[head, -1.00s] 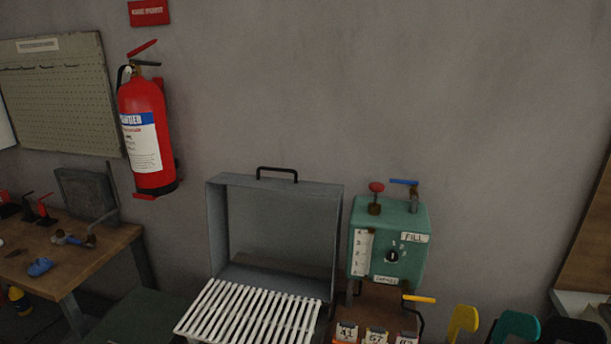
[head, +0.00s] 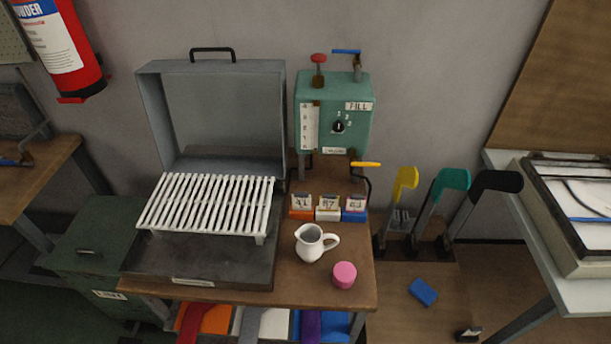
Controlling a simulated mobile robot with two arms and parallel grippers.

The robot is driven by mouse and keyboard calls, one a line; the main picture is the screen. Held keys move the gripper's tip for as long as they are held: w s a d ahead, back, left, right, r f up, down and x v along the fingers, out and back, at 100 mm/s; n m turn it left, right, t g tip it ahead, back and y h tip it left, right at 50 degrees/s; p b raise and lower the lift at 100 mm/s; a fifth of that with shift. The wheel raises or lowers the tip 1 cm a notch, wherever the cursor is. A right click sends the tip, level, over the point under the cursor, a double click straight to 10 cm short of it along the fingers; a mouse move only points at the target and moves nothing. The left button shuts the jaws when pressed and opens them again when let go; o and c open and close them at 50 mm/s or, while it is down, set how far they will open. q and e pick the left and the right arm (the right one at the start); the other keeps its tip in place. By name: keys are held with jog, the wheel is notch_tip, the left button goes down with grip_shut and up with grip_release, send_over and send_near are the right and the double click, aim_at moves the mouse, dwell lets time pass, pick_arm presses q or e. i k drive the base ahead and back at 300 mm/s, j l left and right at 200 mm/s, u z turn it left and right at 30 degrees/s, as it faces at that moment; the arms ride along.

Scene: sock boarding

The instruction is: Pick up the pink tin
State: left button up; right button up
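The pink tin (head: 344,275) is a small, short round tin. It stands on the wooden table (head: 330,296) near its front right corner, just right of and in front of a white pitcher (head: 311,243). Nothing covers it. Neither of my grippers shows in the head view.
Left of the pitcher is an open grey metal box with a white slatted rack (head: 205,204). Behind stands a green fill machine (head: 334,112) with a yellow-handled lever (head: 366,164) and small numbered blocks (head: 327,209). Coloured levers (head: 404,190) and a blue block (head: 423,292) are to the right.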

aim_at(345, 273)
jog(key=k+j+u, duration=0.1)
jog(key=k+u, duration=0.2)
jog(key=k, duration=0.35)
jog(key=l+u, duration=0.65)
jog(key=u, duration=0.2)
jog(key=k+l+u, duration=0.1)
jog(key=l+u, duration=0.3)
jog(key=k+l, duration=0.1)
jog(key=l, duration=0.15)
